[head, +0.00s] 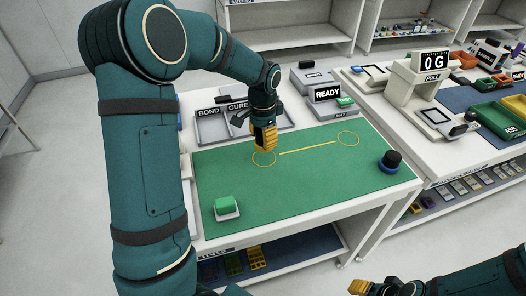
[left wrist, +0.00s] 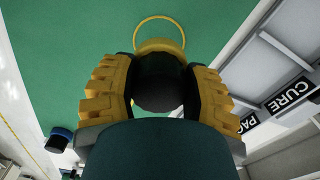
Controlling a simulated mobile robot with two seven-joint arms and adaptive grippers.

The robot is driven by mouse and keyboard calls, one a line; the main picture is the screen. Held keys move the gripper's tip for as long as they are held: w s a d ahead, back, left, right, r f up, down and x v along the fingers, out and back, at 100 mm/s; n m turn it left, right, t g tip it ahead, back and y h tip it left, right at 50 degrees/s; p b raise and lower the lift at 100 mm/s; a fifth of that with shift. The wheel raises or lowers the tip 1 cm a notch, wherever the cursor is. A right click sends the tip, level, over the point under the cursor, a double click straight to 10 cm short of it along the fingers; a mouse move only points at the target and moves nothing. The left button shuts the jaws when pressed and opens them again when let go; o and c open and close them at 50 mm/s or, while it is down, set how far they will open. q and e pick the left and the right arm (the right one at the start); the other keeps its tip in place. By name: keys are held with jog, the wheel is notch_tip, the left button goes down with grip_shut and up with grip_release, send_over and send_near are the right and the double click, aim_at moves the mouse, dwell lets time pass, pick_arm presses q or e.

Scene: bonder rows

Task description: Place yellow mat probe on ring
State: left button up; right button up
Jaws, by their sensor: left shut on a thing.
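My left gripper (head: 264,138) is shut on the yellow mat probe (left wrist: 157,46), low over the green mat (head: 310,182). In the left wrist view the probe shows a yellow rim and a dark round top between the fingers (left wrist: 158,90). The near yellow ring (head: 264,159) is drawn on the mat just below the gripper; in the wrist view the ring (left wrist: 160,17) is partly covered by the probe. I cannot tell whether the probe touches the mat. A second ring (head: 348,138) lies to the right, with a yellow line between. My right gripper (head: 374,288) is at the bottom edge.
A green button block (head: 227,206) stands on the mat's front left, and a blue-black knob (head: 389,160) at its right edge. Trays marked BOND and CURE (head: 213,127) and a READY box (head: 327,95) stand behind. The mat's middle is clear.

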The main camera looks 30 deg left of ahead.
pick_arm(q)
jog(key=shift+f+b, duration=0.6)
jog(key=shift+f, duration=1.8)
jog(key=shift+f, duration=0.15)
jog(key=o, duration=1.3)
notch_tip(320, 180, up, 12)
jog(key=p, duration=0.3)
jog(key=shift+s+d, duration=0.1)
